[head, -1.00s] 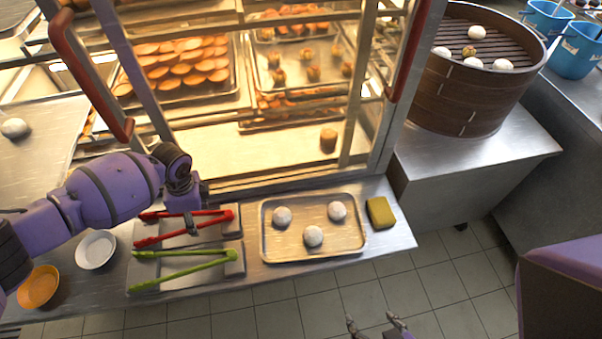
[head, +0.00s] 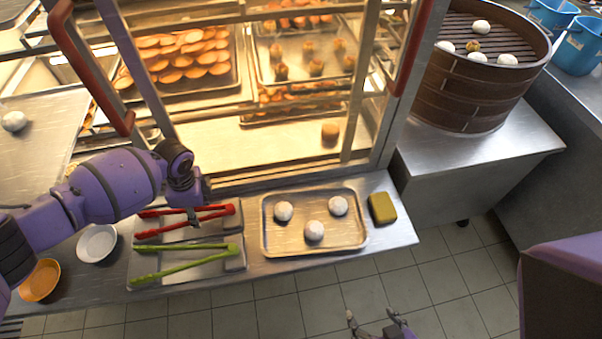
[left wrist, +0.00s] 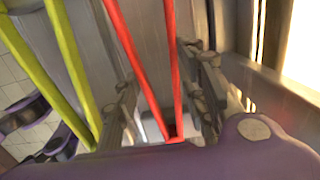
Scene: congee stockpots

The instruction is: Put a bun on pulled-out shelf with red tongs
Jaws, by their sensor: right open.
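The red tongs (head: 205,212) lie on a metal tray on the counter, above the green tongs (head: 190,264). My left gripper (head: 192,216) is down at the red tongs. In the left wrist view its fingers (left wrist: 160,85) stand apart on both sides of the red tongs (left wrist: 140,60), with gaps visible. Three pale buns (head: 314,231) sit on a tan tray (head: 345,243). A metal shelf (head: 45,150) juts out at the far left, with one pale bun (head: 14,121) on it. My right gripper (head: 375,322) is open and empty above the floor.
A glass display cabinet (head: 250,147) with pastries stands behind the counter. A yellow sponge (head: 382,208) lies right of the tan tray. A white bowl (head: 97,243) and an orange bowl (head: 41,280) are at left. A bamboo steamer (head: 465,85) with buns stands at right.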

